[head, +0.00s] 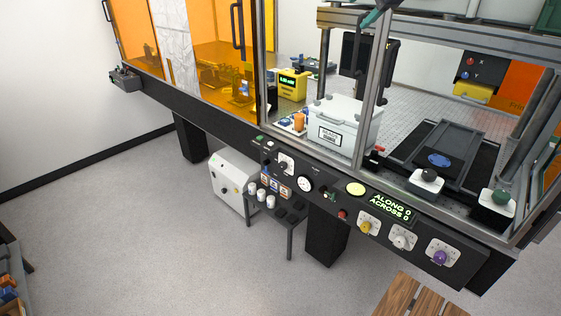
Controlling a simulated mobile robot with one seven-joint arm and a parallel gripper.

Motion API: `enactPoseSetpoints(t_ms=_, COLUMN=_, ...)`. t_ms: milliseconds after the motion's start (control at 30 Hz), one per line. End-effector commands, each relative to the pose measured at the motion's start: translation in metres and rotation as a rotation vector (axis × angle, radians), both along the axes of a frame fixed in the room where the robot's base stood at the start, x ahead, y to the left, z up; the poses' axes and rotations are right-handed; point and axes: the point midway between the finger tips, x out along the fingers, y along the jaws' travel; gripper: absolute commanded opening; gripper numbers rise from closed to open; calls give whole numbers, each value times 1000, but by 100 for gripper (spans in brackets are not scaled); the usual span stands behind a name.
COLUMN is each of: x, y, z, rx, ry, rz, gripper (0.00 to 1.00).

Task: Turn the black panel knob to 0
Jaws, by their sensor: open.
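The black panel knob (284,165) sits on a small white square plate on the dark front panel of the bench, left of the round white gauge. It is small in the head view. I cannot read its marks or tell which value its pointer faces.
Yellow (368,226), white (400,241) and purple (440,257) knobs sit farther right on the panel, below a green-lettered display (391,207) reading ALONG 0, ACROSS 0. A small black table (288,219) stands below the panel. The grey floor in front is mostly clear.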

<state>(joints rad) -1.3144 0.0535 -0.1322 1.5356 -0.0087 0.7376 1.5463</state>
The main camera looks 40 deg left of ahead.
Motion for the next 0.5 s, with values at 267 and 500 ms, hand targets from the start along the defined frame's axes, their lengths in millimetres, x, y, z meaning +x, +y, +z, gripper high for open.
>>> enactPoseSetpoints(t_ms=267, x=20, y=50, z=53, rx=58, ry=-135, rz=-59, gripper=59)
enactPoseSetpoints(t_ms=500, x=12, y=102, z=99, rx=101, ry=-293, rz=-111, gripper=59)
